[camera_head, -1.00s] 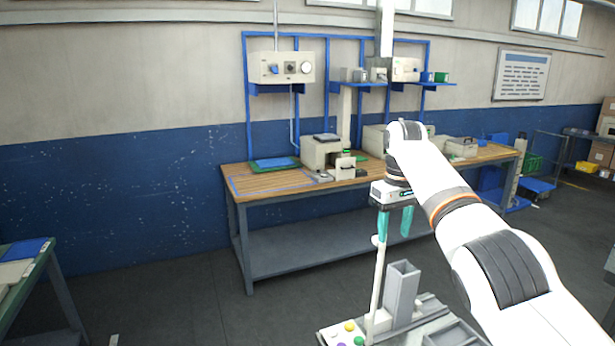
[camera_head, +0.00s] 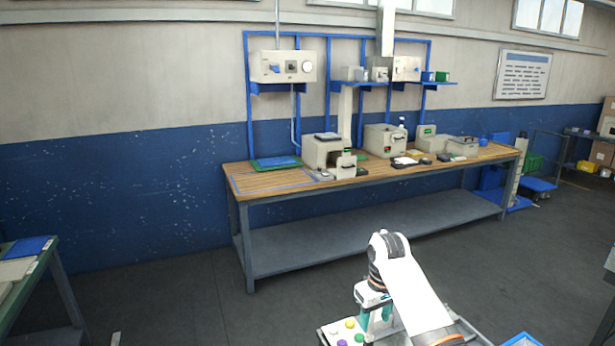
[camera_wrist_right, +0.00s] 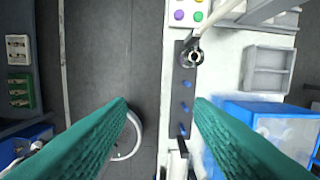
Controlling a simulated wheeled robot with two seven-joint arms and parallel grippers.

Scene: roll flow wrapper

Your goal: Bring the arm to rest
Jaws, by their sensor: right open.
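My right gripper (camera_head: 375,318) is low at the bottom centre of the head view, with its teal fingers pointing down. It hangs beside a panel of coloured buttons (camera_head: 343,332), clear of the workbench. In the right wrist view the gripper (camera_wrist_right: 160,122) has its two teal fingers wide apart with nothing between them. Below them show dark floor and the edge of a white surface. My left gripper is in neither view.
A wooden-topped workbench (camera_head: 270,184) with several machines stands along the wall. Open floor (camera_head: 185,300) lies in front of it. A blue bin (camera_wrist_right: 260,125) sits by the right finger in the wrist view. A green-framed table (camera_head: 22,268) stands at far left.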

